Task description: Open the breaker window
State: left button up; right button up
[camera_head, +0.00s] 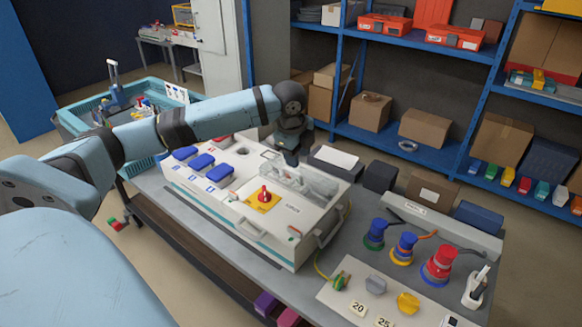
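The white socket box (278,222) lies on the grey workbench, with three blue socket covers (202,162) on its left part and a red rotary switch on a yellow plate (264,198) in the middle. The breaker window (302,183) is a clear cover at the box's upper right; its exact angle is hard to tell. My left gripper (291,158) points down at the window's far left edge. It is small and dark, so I cannot tell whether it touches the window or how its fingers are set. My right gripper is out of view.
Dark blocks (380,178) sit behind the box. Blue shelving (414,41) with cartons is at the back. A teal crate (70,122) is at left.

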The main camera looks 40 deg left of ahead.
pick_arm(q)
send_near(291, 171)
jog(key=f, duration=0.2)
jog(key=w+f, duration=0.1)
jog(key=f, duration=0.5)
jog(key=shift+w+a+f+p, duration=0.1)
jog(key=shift+w+p, duration=0.2)
jog(key=shift+w, duration=0.1)
grip_shut()
